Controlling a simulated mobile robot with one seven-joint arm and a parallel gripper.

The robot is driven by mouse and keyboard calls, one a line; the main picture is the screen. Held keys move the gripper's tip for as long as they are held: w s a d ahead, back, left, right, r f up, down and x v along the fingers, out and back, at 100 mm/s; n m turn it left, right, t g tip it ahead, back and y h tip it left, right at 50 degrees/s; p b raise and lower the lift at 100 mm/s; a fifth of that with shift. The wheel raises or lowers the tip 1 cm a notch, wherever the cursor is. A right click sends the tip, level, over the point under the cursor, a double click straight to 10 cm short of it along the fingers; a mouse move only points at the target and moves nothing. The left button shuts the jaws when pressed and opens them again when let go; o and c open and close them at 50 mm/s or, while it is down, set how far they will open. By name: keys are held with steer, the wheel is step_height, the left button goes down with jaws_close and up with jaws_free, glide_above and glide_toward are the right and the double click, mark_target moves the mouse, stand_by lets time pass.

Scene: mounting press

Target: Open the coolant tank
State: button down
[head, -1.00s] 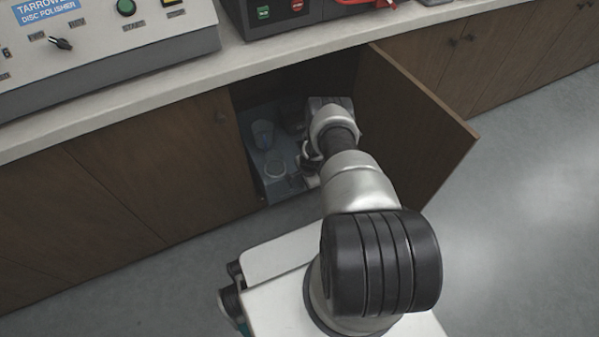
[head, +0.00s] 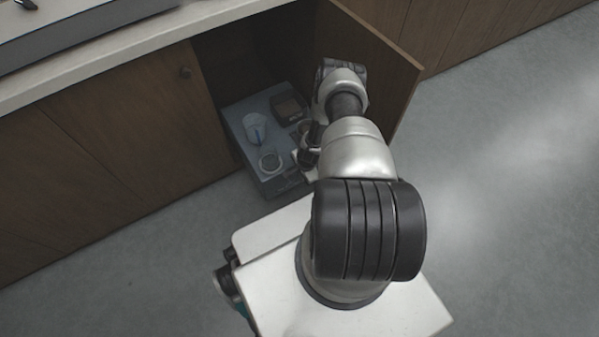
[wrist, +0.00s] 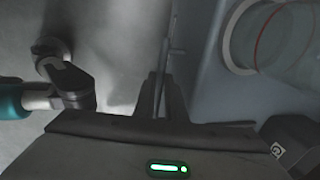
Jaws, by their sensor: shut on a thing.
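The coolant tank seems to be the blue-grey box (head: 240,122) low in the open cabinet, its front part standing out past the cabinet's front. It also shows at the right in the wrist view (wrist: 210,75). A clear cup with a blue mark (head: 255,128), a round glass-like fitting (head: 271,161) and a dark square part (head: 289,106) sit on its top. My gripper (wrist: 165,98) is shut on a thin grey upright strip (wrist: 166,45) beside the tank's front, seemingly its handle. In the head view my arm hides most of the grip.
The open cabinet door (head: 380,60) stands close to the right of my arm. A closed door (head: 130,110) lies to the left, under the pale counter edge (head: 110,60). The grey floor (head: 500,190) is clear at the right.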

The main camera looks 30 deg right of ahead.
steer(key=shift+s, duration=0.25)
steer(key=c, duration=1.8)
jaws_free()
steer(key=shift+r, duration=0.1)
steer(key=s+r+p, duration=0.1)
steer(key=r, duration=0.4)
steer(key=s+r+p, duration=0.1)
steer(key=r+p, duration=0.1)
steer(key=r, duration=0.4)
steer(key=s+r+p, duration=0.1)
steer(key=r+p, duration=0.1)
steer(key=r, duration=0.4)
steer(key=shift+s, duration=0.2)
